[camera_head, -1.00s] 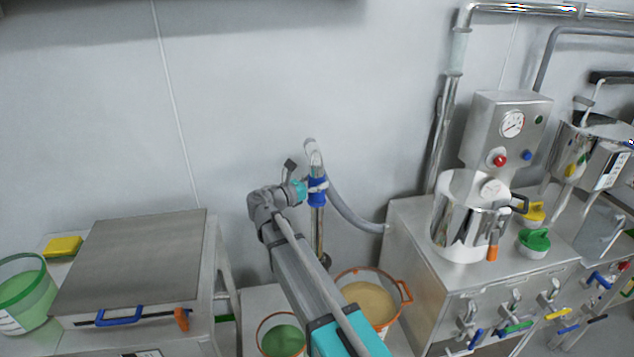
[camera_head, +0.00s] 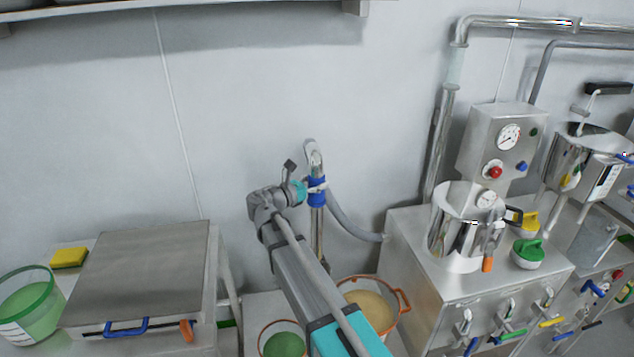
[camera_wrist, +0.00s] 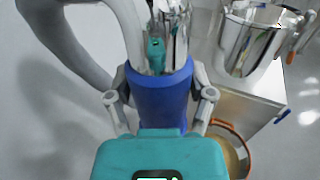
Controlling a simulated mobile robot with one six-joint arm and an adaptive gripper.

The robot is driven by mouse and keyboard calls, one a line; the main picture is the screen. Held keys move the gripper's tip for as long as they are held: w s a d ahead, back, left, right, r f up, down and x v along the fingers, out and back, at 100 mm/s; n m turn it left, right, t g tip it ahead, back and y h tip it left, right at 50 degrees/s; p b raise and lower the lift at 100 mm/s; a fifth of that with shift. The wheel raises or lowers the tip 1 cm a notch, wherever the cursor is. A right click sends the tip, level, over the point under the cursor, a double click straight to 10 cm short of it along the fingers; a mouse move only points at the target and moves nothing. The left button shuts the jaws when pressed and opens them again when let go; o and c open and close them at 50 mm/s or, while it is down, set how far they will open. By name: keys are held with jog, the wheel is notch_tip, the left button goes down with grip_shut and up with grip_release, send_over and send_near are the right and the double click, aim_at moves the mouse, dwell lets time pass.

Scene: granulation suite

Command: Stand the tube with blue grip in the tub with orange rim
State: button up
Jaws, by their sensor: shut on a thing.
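The tube with blue grip (camera_head: 317,222) is a shiny metal pipe, roughly upright in front of the wall. Its blue grip also fills the middle of the wrist view (camera_wrist: 163,103). A grey hose runs from its curved top down to the right. My gripper (camera_head: 314,190) is shut around the blue grip. The tub with orange rim (camera_head: 404,297) holds tan powder and stands below and to the right of the tube, partly hidden by my arm. In the wrist view its rim (camera_wrist: 243,140) shows at lower right. The tube's lower end is partly hidden behind my arm.
A smaller orange-rimmed tub with green contents (camera_head: 283,345) stands left of the powder tub. A steel cabinet (camera_head: 405,250) carrying a metal pot (camera_head: 455,225) stands at right. A flat steel-topped unit (camera_head: 145,265) stands at left. The wall is close behind the tube.

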dwell(0.4)
notch_tip(320, 180, up, 21)
jog(key=p, duration=2.1)
jog(key=shift+r, duration=0.2)
jog(key=shift+a, duration=0.1)
